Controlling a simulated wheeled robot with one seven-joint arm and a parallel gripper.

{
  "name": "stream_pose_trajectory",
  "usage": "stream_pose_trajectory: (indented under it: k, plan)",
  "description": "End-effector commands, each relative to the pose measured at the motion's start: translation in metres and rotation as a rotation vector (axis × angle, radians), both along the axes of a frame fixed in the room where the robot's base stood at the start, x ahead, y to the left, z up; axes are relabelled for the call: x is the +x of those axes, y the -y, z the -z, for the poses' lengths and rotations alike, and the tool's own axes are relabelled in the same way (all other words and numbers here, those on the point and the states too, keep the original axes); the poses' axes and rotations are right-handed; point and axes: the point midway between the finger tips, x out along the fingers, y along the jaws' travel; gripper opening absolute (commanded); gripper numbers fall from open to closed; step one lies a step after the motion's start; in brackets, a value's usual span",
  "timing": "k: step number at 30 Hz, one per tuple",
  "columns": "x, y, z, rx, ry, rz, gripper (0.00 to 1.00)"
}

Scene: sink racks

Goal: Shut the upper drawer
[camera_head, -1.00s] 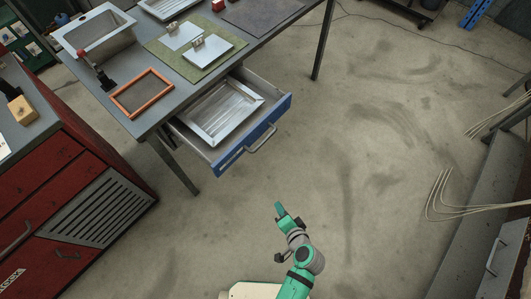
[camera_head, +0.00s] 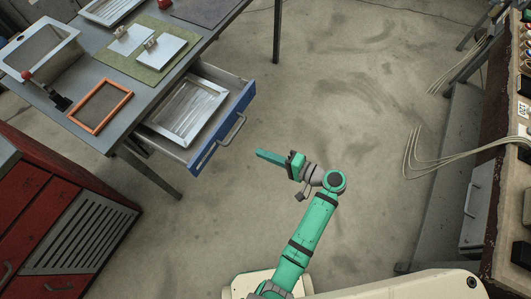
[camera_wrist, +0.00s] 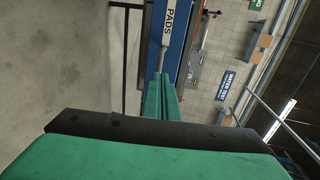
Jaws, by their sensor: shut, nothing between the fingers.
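The drawer (camera_head: 222,132) with a blue front and a grey bar handle (camera_head: 231,129) stands pulled out from under the workbench. It is the only drawer I see in this bench. A metal tray (camera_head: 188,112) lies inside it. In the wrist view, the blue drawer front (camera_wrist: 181,42) carries a white label reading PADS. My green gripper (camera_head: 259,153) is shut and empty. It is in front of the drawer front, right of the handle and apart from it in the head view. In the wrist view its fingertips (camera_wrist: 161,76) point toward the blue front.
The workbench (camera_head: 128,138) holds an orange frame (camera_head: 101,106), a sink (camera_head: 40,48) and a green mat (camera_head: 147,72) with metal plates. A red cabinet (camera_head: 45,210) stands at left. Cables (camera_head: 440,160) hang at right. The floor (camera_head: 340,110) beyond my arm is clear.

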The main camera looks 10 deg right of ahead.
Motion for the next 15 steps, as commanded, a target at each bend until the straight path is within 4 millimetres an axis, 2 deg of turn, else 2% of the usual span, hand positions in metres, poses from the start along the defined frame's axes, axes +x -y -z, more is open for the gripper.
stream_pose_trajectory:
  k: [6, 15]
  plan:
    - [0.025, -0.034, 0.009, 0.0, -0.001, -0.003, 0.0]
    - [0.053, -0.071, 0.019, -0.001, -0.001, -0.001, 0.0]
